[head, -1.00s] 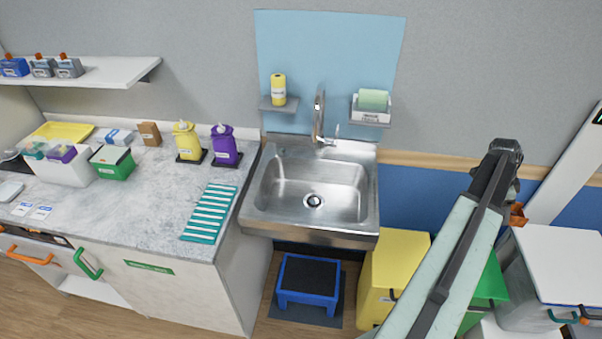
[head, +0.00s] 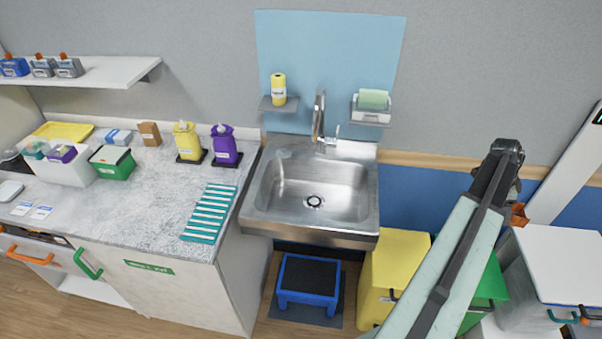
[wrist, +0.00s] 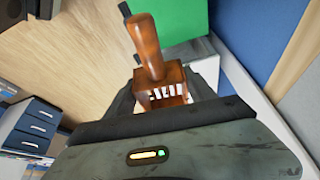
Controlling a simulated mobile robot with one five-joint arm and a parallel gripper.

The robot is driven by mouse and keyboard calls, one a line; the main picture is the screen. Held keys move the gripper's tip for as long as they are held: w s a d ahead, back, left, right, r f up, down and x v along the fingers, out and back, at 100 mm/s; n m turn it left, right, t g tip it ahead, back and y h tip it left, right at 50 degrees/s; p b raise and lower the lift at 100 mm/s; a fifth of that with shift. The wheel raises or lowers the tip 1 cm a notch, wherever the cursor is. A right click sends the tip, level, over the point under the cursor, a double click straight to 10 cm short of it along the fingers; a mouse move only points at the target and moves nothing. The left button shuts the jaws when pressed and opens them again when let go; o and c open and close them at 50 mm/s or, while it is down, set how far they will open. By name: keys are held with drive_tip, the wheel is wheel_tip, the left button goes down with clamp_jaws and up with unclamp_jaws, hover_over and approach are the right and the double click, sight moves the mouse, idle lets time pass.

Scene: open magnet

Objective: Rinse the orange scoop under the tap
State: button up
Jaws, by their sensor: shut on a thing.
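The orange scoop (wrist: 149,48) shows in the wrist view with its rounded handle toward the top and a slotted, box-like part lower down. My gripper (wrist: 163,88) is shut on it, with dark fingers on both sides. In the head view, a small orange part of the scoop (head: 519,215) shows below the end of my arm, well right of the sink; the rest is hidden. The tap (head: 319,115) stands at the back of the steel sink (head: 268,192), with a small lever on its right. The basin looks empty, and no water stream is visible.
A yellow bin (head: 402,250) and a green bin (head: 487,280) stand right of the sink. A white-topped unit (head: 565,260) is below my gripper. The counter (head: 140,205) at left holds purple and yellow pump bottles. A blue step stool (head: 308,282) is under the sink.

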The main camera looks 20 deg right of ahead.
drive_tip(key=shift+a, duration=0.1)
drive_tip(key=shift+w+a, duration=0.4)
drive_tip(key=shift+d, duration=0.1)
idle(0.3)
drive_tip(key=shift+s+d, duration=0.4)
drive_tip(key=shift+a, duration=0.1)
drive_tip(key=shift+w+a, duration=0.4)
